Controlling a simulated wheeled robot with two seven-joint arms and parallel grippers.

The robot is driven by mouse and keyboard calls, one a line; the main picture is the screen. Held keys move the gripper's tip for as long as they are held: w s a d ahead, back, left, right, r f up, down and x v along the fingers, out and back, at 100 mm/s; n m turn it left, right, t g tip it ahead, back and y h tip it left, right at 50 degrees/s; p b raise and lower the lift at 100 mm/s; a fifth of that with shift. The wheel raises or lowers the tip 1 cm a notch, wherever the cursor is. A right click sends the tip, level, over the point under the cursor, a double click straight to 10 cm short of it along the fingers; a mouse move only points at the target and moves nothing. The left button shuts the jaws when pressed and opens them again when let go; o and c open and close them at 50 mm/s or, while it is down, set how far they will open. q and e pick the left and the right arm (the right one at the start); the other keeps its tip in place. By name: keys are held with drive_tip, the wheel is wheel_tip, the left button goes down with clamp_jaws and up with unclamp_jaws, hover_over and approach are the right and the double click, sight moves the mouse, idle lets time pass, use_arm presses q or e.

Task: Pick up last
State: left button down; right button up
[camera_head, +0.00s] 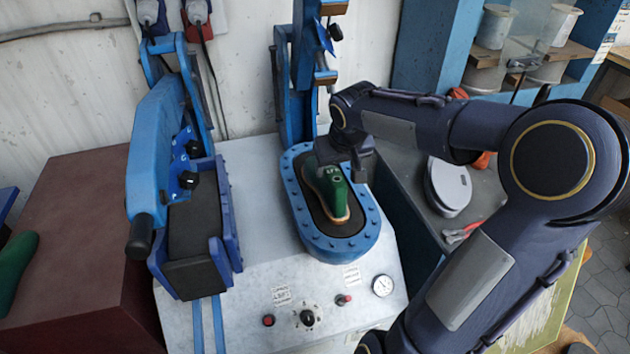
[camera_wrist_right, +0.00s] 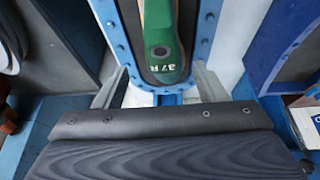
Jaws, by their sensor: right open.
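A green last (camera_head: 331,191) with a tan sole edge lies on the dark pad of the blue oval press bed (camera_head: 372,225). In the right wrist view the last (camera_wrist_right: 162,42) shows the marking "37R" and a round hole near its end. My right gripper (camera_head: 343,168) is over the far end of the last and hides part of it. Its fingers (camera_wrist_right: 158,86) are spread apart, with the near end of the last ahead of the gap in the wrist view. Whether they touch the last is unclear. My left gripper is out of view.
A blue press arm (camera_head: 299,80) stands behind the bed. A second blue clamp unit (camera_head: 160,150) is at left. Another green last (camera_head: 14,262) lies on the dark red surface at far left. A grey oval device (camera_head: 449,186) is at right.

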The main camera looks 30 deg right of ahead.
sight(334, 174)
drive_tip(key=x, duration=0.6)
drive_tip(key=shift+a+f, duration=0.15)
drive_tip(key=shift+f, duration=0.05)
drive_tip(key=shift+r, duration=0.1)
drive_tip(key=c, duration=1.1)
